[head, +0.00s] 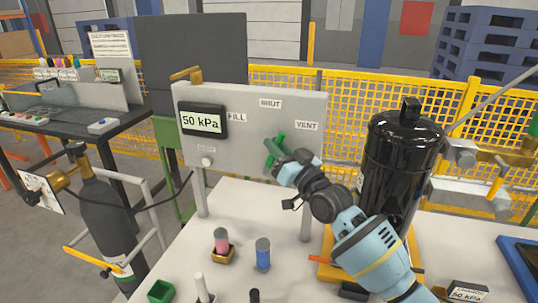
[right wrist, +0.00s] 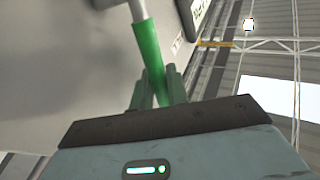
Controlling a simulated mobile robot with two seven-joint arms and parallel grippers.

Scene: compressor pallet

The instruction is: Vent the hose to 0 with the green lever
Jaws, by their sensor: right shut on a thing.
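The green lever (head: 272,147) is on the grey panel (head: 228,159), below the SHUT label (head: 270,103) and down-left of the VENT label (head: 307,126). The FILL label (head: 237,117) is to its left. The display (head: 201,121) reads 50 kPa. My right gripper (head: 280,163) is shut on the lever, partly covering it. In the right wrist view, the green grip (right wrist: 148,45) runs down between the fingers of my right gripper (right wrist: 158,88). The lever's exact angle is hard to tell. My left gripper is not in view.
A black tank (head: 402,155) stands close to the right of my right arm. A dark gas cylinder (head: 101,215) is at the left. Pink (head: 221,241) and blue (head: 263,253) small items stand on the white table (head: 245,207) below the panel. Yellow mesh fencing runs behind.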

